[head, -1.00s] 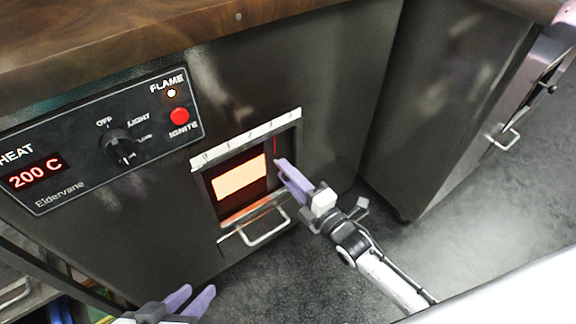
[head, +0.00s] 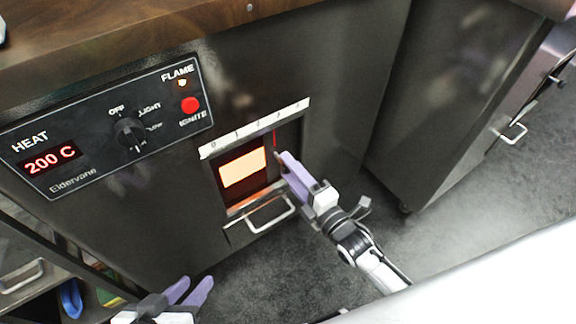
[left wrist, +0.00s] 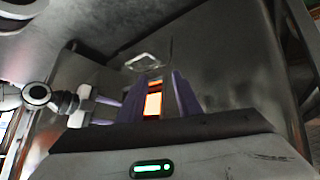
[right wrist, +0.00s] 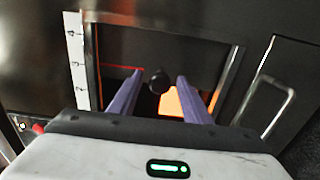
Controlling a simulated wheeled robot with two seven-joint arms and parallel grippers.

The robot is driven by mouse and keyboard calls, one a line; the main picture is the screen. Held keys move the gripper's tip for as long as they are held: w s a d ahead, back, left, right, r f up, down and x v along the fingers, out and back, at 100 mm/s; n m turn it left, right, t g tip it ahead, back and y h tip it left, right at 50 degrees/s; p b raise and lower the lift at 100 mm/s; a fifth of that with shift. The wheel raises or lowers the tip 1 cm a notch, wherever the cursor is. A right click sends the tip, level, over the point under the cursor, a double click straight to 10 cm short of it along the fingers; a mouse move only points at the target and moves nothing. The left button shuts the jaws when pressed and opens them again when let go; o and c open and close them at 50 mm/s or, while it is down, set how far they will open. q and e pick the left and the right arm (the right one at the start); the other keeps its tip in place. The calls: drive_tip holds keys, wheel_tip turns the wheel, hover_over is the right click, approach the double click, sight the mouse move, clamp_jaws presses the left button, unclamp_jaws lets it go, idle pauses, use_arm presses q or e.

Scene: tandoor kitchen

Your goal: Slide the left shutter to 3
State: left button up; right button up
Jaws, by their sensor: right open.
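The numbered scale strip (head: 255,128) runs along the top of the oven opening. It also shows in the right wrist view (right wrist: 75,62), with 4, 3 and 2 readable. An orange glow (head: 243,167) fills the opening's left part, and a dark panel with a thin red line (head: 275,139) is to its right, the line roughly under the 3. My right gripper (head: 283,158) is in front of this panel. In the right wrist view a dark round knob (right wrist: 158,81) sits between its open fingers (right wrist: 154,90), with gaps visible. My left gripper (head: 190,289) is open and empty, low and left.
A metal handle (head: 268,214) projects below the opening. The control panel (head: 108,128) reads 200 C, with a knob and red button. A steel cabinet (head: 440,110) stands right, across a floor gap. A shelf with coloured items (head: 72,298) is at lower left.

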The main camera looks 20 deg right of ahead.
use_arm(q)
drive_tip(key=shift+s+a+r+n+t+y+p, duration=0.15)
drive_tip(key=shift+s+a+r+n+t+p, duration=0.1)
drive_tip(key=shift+a+p, duration=0.2)
drive_tip(key=shift+s+a+r+n+t+y+p, duration=0.15)
drive_tip(key=shift+a+r+t+p, duration=0.15)
drive_tip(key=shift+p, duration=0.25)
use_arm(e)
drive_tip(key=v, duration=0.9)
drive_tip(key=shift+d, duration=0.1)
